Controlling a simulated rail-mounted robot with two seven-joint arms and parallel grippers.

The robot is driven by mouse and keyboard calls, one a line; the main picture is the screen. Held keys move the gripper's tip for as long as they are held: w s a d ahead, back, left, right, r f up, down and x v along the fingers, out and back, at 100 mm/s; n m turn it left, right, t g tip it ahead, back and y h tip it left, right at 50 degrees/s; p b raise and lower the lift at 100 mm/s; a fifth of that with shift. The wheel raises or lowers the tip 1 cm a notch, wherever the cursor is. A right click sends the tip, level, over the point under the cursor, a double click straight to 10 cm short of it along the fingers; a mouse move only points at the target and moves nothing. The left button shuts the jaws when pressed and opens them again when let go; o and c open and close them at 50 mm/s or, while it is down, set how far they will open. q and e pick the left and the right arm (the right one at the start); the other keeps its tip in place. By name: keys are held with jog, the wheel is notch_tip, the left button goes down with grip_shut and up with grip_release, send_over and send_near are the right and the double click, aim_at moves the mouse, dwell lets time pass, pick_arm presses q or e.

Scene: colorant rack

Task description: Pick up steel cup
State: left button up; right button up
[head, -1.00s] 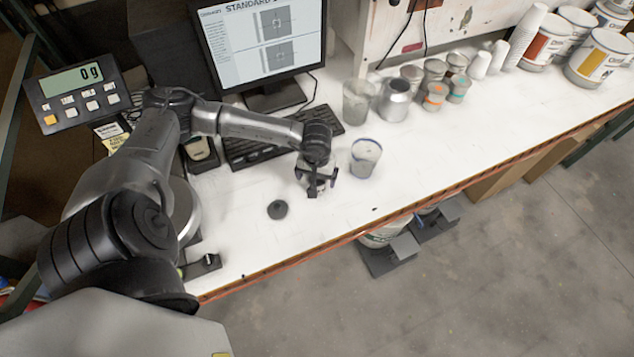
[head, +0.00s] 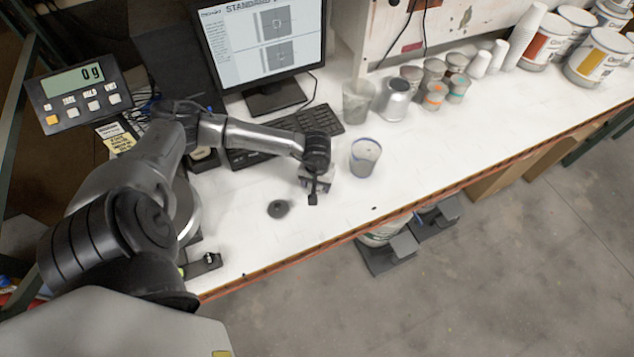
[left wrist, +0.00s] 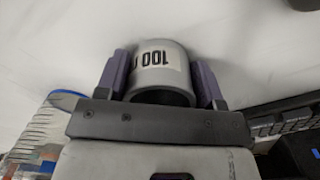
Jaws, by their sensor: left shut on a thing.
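In the head view my left gripper (head: 314,192) is over the white bench, in front of the keyboard. There the gripper largely hides the cup, and I cannot tell whether it touches the bench. My right gripper is not in view.
A clear cup with a blue rim (head: 364,158) stands close to the right of the gripper. A small black round piece (head: 278,208) lies to its left. A keyboard (head: 283,138) and monitor (head: 265,40) are behind. Several cups, including a silver container (head: 395,101), stand further back right.

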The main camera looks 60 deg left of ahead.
pick_arm(q)
jog(key=c, duration=0.4)
jog(key=shift+r, duration=0.1)
jog(key=shift+c, duration=0.2)
